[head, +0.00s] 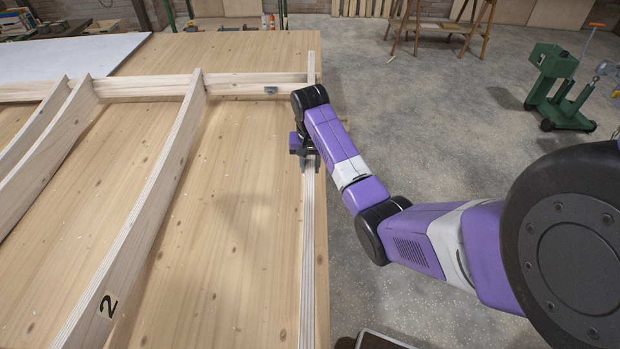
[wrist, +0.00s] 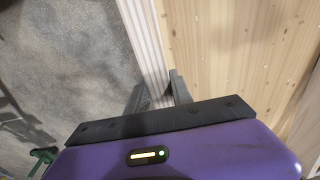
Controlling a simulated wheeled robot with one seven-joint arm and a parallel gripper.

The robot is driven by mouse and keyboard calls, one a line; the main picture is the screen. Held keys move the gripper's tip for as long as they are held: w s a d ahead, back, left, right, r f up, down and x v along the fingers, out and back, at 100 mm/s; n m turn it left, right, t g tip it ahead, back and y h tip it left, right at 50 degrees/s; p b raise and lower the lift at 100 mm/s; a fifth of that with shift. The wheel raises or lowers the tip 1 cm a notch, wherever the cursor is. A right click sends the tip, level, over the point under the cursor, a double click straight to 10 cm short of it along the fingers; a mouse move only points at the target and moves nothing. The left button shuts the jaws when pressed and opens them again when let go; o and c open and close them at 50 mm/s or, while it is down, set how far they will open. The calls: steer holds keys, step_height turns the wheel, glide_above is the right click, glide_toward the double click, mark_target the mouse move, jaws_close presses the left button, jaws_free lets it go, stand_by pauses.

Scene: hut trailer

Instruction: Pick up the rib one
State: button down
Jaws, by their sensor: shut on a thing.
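A long pale laminated rib (head: 308,250) stands on edge along the right side of the wooden table, running toward the front. I see no number on it from here. My gripper (head: 308,160) is shut on this rib near its far end. In the wrist view the fingers of my gripper (wrist: 160,93) sit on either side of the rib (wrist: 145,45). The far end of the rib is partly hidden by my gripper. I cannot tell whether the rib touches the table.
A curved rib marked 2 (head: 145,220) stands on the table (head: 230,240) left of the held one, with more curved ribs farther left. A cross beam (head: 245,84) runs behind them. A green machine stand (head: 558,90) and a wooden trestle (head: 440,25) stand on the floor.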

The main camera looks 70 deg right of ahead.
mark_target(310, 162)
step_height(310, 162, up, 13)
steer(key=p, duration=0.3)
steer(key=shift+r+p, duration=0.15)
steer(key=shift+p, duration=0.25)
steer(key=shift+d, duration=0.1)
